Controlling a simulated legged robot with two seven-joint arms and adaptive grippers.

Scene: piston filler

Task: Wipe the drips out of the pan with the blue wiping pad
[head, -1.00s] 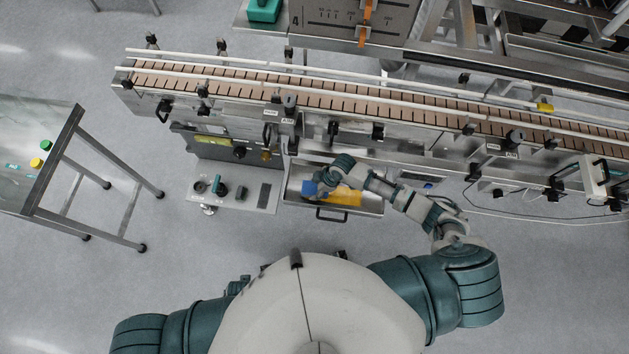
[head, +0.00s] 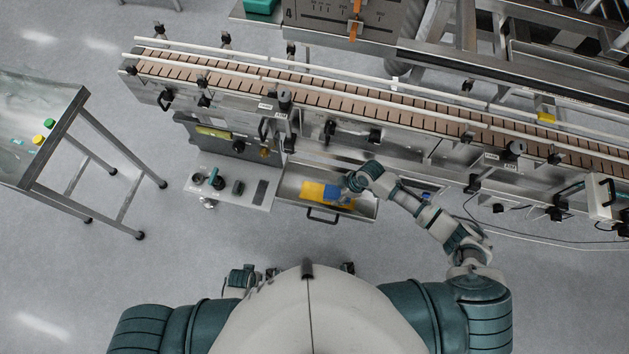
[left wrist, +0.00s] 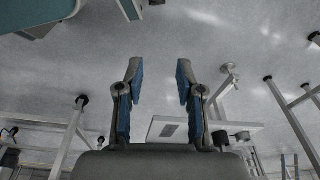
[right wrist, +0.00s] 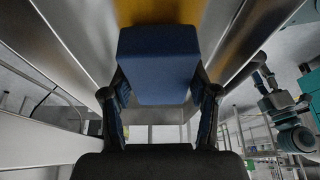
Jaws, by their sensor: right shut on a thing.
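The pan (head: 361,208) is a shallow metal tray with a black front handle, below the conveyor in the head view. A yellow-orange patch (head: 313,191) lies on its floor; it also shows at the top of the right wrist view (right wrist: 160,11). My right gripper (head: 345,188) is in the pan, right of the middle. It is shut on the blue wiping pad (right wrist: 158,65), which shows between its fingers in the right wrist view. The pad (head: 333,194) overlaps the right part of the patch in the head view. My left gripper (left wrist: 158,85) is open and empty, away from the pan.
The slatted conveyor (head: 330,91) runs behind and above the pan. A small metal shelf (head: 225,187) with dark parts adjoins the pan on the left. A metal table (head: 50,150) with green and yellow caps stands far left. Open floor lies in front.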

